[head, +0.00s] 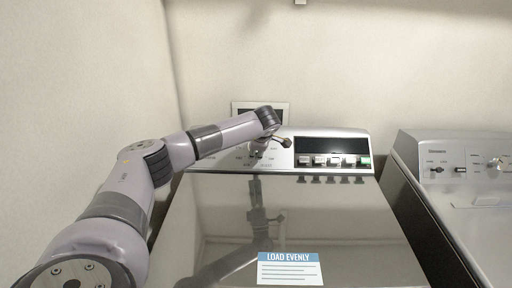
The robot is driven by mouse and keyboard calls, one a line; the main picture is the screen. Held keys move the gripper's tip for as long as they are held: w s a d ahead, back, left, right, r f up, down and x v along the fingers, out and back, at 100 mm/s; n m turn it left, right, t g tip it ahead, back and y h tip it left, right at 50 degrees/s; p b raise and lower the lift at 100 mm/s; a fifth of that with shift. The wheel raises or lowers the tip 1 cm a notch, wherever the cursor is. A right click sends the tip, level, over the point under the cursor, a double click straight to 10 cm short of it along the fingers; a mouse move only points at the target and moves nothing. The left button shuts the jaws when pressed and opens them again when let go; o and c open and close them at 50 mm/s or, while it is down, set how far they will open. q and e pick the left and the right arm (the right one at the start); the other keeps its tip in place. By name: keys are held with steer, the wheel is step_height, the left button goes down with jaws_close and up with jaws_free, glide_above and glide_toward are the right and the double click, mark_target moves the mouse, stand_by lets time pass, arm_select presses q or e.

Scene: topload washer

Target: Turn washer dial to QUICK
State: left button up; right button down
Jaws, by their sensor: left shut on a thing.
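The top-load washer (215,235) stands in front of me with its dark, glossy lid closed. Its control panel (225,163) runs along the back, with small printed labels around the washer dial (256,154). My left arm reaches in from the left, over the lid, to this panel. My left gripper (263,146) is shut on the dial and hides most of it. I cannot read the labels or tell which setting the dial points at. My right gripper is not in view.
A dark display (331,146) with a row of buttons (334,160) sits right of the dial. A "LOAD EVENLY" sticker (290,269) is on the lid. A second machine (465,190) stands at the right. Walls close off the back and left. The space above the lid's right half is clear.

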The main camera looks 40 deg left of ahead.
arm_select(q)
steer(key=m, duration=0.6)
steer(key=shift+m+t, duration=0.3)
steer(key=shift+t, duration=0.1)
steer(key=m+p, duration=0.1)
steer(key=m, duration=0.4)
steer(key=shift+s+m+t, duration=0.1)
steer(key=shift+m+t, duration=0.2)
steer(key=shift+t, duration=0.1)
steer(key=shift+f, duration=0.1)
steer(key=o, duration=1.2)
steer(key=shift+c, duration=0.2)
steer(key=v, duration=1.2)
